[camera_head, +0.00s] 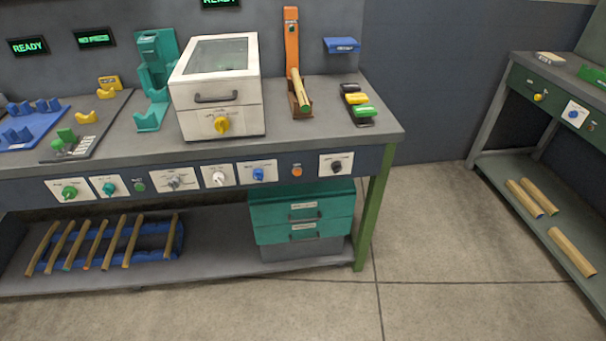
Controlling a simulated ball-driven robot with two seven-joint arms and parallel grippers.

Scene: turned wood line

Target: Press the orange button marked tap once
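A small orange button (297,171) sits on the front panel of the workbench, right of the blue knob (258,174) and left of a white plate with a dark knob (336,165). The marking by it is too small to read. Neither of my grippers shows in the head view, and nothing covers the button.
The workbench (385,128) carries a white windowed box (219,118), a teal holder (152,118) and an orange stand (291,40). Below are a blue rack (170,240) of wooden rods and teal drawers (300,232). Open floor (430,240) separates it from a second bench (490,110).

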